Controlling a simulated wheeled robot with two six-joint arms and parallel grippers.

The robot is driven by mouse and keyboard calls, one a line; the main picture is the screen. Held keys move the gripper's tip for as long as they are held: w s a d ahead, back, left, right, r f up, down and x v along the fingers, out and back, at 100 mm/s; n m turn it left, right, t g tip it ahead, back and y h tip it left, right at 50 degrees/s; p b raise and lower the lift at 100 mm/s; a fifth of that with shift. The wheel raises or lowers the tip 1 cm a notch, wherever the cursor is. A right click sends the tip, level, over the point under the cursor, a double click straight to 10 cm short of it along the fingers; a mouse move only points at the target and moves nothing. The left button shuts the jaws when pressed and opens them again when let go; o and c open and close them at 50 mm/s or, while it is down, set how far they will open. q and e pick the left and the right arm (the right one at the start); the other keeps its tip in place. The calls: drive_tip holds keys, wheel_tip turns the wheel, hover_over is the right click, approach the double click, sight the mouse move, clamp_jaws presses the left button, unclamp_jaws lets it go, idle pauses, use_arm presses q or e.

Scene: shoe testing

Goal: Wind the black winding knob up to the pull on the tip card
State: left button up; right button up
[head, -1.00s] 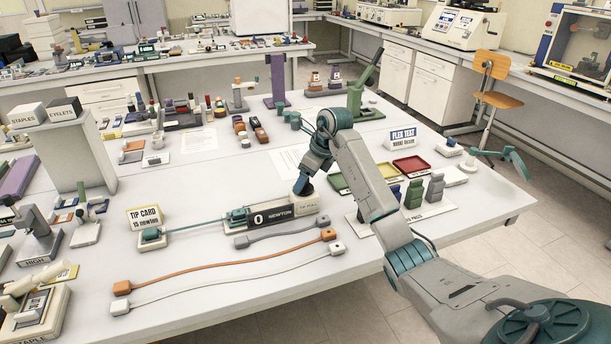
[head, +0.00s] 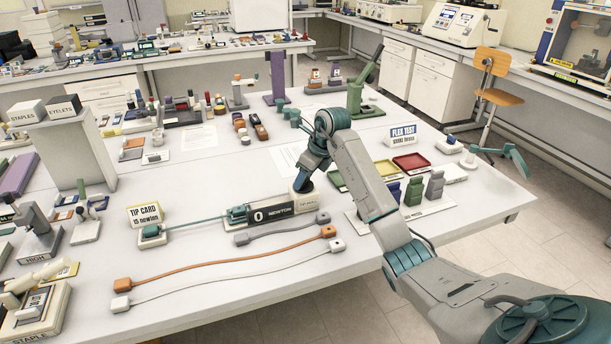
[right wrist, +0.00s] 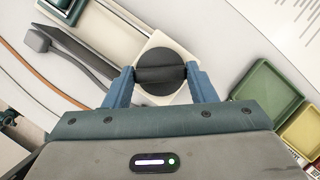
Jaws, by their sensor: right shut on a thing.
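The black winding knob (right wrist: 160,76) is a round disc with a raised bar across it, on a cream block (right wrist: 172,42). My right gripper (right wrist: 160,75) is shut on the knob's bar, one finger at each end. In the head view my right gripper (head: 303,186) hides the knob, and the cream block (head: 305,204) shows under it. Left of it is the black gauge (head: 272,213) reading "0 NEWTON". A teal cord runs left from it to a teal clamp (head: 151,231). The tip card (head: 145,214) reads "15 newton". My left gripper is not in view.
Grey, orange (head: 225,260) and white straps lie in front of the gauge. Red (head: 409,163) and green trays, dark blue and green upright pieces and a "FLEX TEST" card (head: 403,136) stand to the right. A cream stand (head: 78,150) rises at left.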

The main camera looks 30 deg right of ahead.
drive_tip(key=m+h, duration=0.1)
drive_tip(key=m, duration=0.2)
drive_tip(key=shift+a+m+t, duration=0.15)
drive_tip(key=shift+m+t, duration=0.15)
drive_tip(key=shift+m, duration=0.1)
drive_tip(key=shift+m+h+p, duration=0.4)
drive_tip(key=shift+m+h, duration=0.6)
drive_tip(key=shift+m, duration=1)
drive_tip(key=o, duration=1)
